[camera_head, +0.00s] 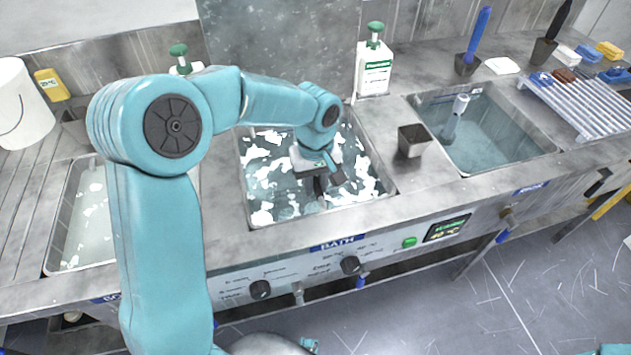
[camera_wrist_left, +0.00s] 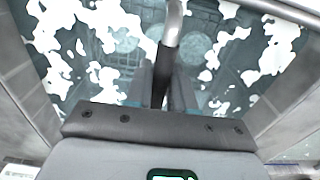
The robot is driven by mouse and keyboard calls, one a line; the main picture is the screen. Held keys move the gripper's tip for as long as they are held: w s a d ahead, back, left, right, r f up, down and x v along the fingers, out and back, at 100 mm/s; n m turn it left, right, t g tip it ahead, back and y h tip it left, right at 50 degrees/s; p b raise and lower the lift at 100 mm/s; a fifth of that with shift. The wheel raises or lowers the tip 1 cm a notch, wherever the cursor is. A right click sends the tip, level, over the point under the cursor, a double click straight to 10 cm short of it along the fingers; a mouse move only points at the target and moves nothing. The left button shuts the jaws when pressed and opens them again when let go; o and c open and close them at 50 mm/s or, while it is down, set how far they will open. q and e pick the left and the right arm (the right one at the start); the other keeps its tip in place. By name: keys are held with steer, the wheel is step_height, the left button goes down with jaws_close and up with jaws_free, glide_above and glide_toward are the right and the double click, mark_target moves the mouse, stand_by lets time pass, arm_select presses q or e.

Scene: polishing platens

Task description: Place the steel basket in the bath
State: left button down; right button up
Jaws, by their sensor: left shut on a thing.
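The bath (camera_head: 391,168) is the middle sink, labelled BATH on its front panel, with water and patches of white foam. My left gripper (camera_head: 326,186) is low over the bath, inside its rim. In the left wrist view the gripper (camera_wrist_left: 163,88) is shut on the upright steel handle (camera_wrist_left: 172,28) of the basket. The steel basket (camera_wrist_left: 203,22) shows dimly below the water as a dark grid with pale round shapes, partly covered by foam. In the head view my arm and the foam hide the basket. My right gripper is not in view.
A second sink (camera_head: 520,155) with clear water is further right, and a foamy sink (camera_head: 62,235) is at left. A white soap bottle (camera_head: 374,72) stands behind the bath.

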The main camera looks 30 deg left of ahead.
arm_select(q)
steer(key=c, duration=1.4)
jaws_free()
steer(key=shift+f, duration=0.25)
steer(key=o, duration=0.4)
steer(key=shift+o, duration=0.2)
steer(key=shift+r, duration=0.1)
steer(key=shift+r, duration=0.25)
step_height(320, 180, up, 12)
steer(key=p, duration=0.1)
steer(key=shift+p, duration=0.3)
